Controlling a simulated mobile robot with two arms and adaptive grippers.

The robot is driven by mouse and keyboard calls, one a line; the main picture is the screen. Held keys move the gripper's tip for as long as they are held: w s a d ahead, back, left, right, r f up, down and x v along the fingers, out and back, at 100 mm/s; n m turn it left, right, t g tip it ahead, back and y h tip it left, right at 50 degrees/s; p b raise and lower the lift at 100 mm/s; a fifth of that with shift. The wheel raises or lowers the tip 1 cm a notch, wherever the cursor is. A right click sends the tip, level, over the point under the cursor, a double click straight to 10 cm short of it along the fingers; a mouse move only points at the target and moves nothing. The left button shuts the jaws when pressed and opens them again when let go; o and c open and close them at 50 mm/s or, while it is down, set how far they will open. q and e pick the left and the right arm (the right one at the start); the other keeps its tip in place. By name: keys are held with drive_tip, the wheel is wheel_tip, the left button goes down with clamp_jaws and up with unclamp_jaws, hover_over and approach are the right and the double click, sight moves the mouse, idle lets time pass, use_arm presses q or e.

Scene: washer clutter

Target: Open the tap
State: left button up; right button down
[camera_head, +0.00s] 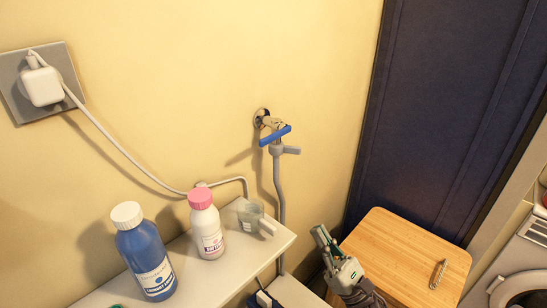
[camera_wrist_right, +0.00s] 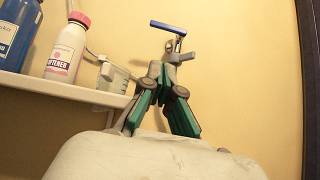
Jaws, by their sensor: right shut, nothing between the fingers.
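The tap (camera_head: 268,122) sticks out of the yellow wall and has a blue lever handle (camera_head: 275,135). A grey hose (camera_head: 278,190) hangs from its outlet. The blue handle also shows in the right wrist view (camera_wrist_right: 168,28), above and beyond the fingers. My right gripper (camera_head: 320,235) is below and to the right of the tap, apart from it, pointing up toward it. Its green-padded fingers (camera_wrist_right: 160,72) are shut and empty, and they hide part of the hose in the wrist view. My left gripper is not in view.
A white shelf (camera_head: 180,262) holds a blue bottle (camera_head: 147,255), a white bottle with pink cap (camera_head: 206,228) and a clear cup (camera_head: 250,215). A wooden board (camera_head: 400,255) is right of my gripper. A plugged-in cable (camera_head: 120,145) runs along the wall. The wall around the tap is clear.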

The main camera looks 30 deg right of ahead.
drive_tip(key=shift+s+n+y, duration=0.2)
drive_tip(key=shift+n+y, duration=0.1)
drive_tip(key=shift+n, duration=0.2)
drive_tip(key=p, duration=0.9)
approach(274, 134)
drive_tip(key=w+a+r, duration=0.3)
drive_tip(key=w, duration=0.2)
drive_tip(key=shift+a+f, duration=0.2)
drive_tip(key=shift+w, duration=0.1)
